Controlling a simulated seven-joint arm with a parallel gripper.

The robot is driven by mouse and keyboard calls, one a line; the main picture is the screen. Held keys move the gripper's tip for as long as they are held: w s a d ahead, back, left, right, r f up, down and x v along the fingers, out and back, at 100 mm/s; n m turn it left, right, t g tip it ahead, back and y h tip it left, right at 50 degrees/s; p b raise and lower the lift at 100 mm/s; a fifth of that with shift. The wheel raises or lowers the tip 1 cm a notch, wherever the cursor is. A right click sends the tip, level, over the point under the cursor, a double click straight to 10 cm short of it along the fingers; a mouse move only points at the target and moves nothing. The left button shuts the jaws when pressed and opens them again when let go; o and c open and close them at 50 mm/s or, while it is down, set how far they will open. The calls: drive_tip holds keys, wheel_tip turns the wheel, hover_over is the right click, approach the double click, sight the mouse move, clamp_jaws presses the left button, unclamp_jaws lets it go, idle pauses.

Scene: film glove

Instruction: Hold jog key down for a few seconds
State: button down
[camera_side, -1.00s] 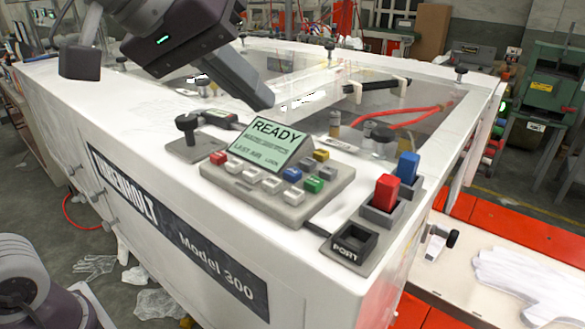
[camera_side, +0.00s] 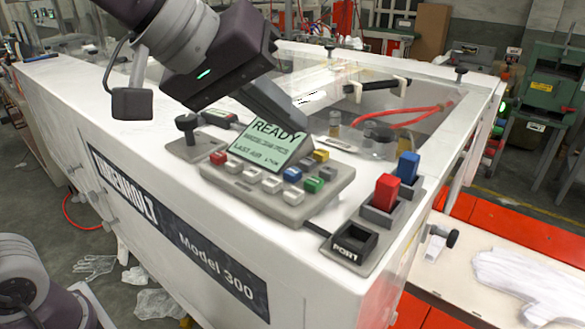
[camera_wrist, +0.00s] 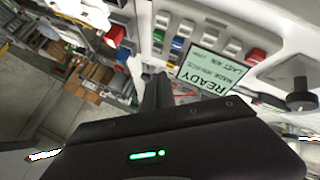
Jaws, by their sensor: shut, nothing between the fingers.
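The key console (camera_side: 250,200) sits on the white machine top, with red (camera_side: 218,158), blue (camera_side: 292,174), green (camera_side: 313,184), yellow (camera_side: 321,155), white and grey keys. No key label is readable, so I cannot tell which is the jog key. The tilted display (camera_side: 283,142) reads READY above smaller lines. My gripper (camera_side: 297,122) is shut and empty. It is above and behind the display, apart from the keys, with its tip close to the display's top edge in the side view. In the wrist view my fingers (camera_wrist: 158,92) point toward the console, beside the display (camera_wrist: 211,70).
A port block (camera_side: 350,243) and red (camera_side: 386,190) and blue (camera_side: 408,166) rockers stand right of the console. A black knob (camera_side: 186,124) rises at its left. Behind lie a clear cover and red hoses (camera_side: 420,115). The space above the keys is free.

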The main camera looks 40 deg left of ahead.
drive_tip(key=shift+f, duration=1.8)
drive_tip(key=shift+f, duration=0.1)
idle(0.5)
drive_tip(key=shift+f, duration=0.3)
drive_tip(key=shift+f, duration=0.45)
idle(0.5)
idle(3.3)
drive_tip(key=shift+r, duration=0.85)
drive_tip(key=shift+r, duration=2.55)
